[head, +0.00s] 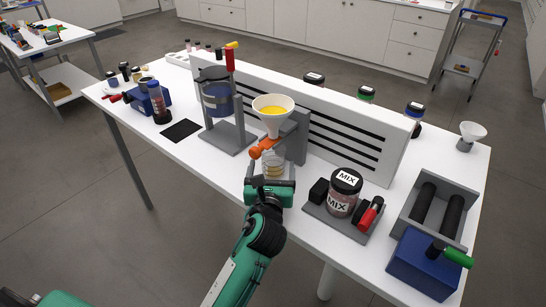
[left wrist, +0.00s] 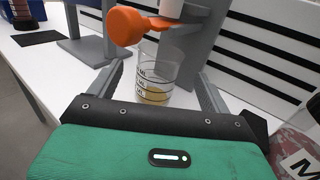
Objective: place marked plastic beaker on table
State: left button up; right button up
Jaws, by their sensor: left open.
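The marked plastic beaker (head: 273,160) is clear, with dark graduation lines and a little yellow content at the bottom. It stands upright below the orange valve (head: 262,148) of a white funnel (head: 272,108) holding yellow powder. My left gripper (head: 270,178) is open in front of the beaker. In the left wrist view the beaker (left wrist: 154,78) shows between the two spread fingers of the gripper (left wrist: 160,74), with a gap on each side. The white table (head: 185,145) lies beneath. My right gripper is not in view.
The grey funnel stand (head: 296,140) rises right behind the beaker. A MIX jar (head: 342,195) in a grey holder stands to the right, near a roller unit (head: 433,215). A black mat (head: 180,130) lies to the left. A slotted white panel (head: 345,130) runs behind.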

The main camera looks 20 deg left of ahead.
pick_arm(q)
jog(key=v, duration=0.3)
jog(key=shift+s+d, duration=0.1)
jog(key=shift+s, duration=0.6)
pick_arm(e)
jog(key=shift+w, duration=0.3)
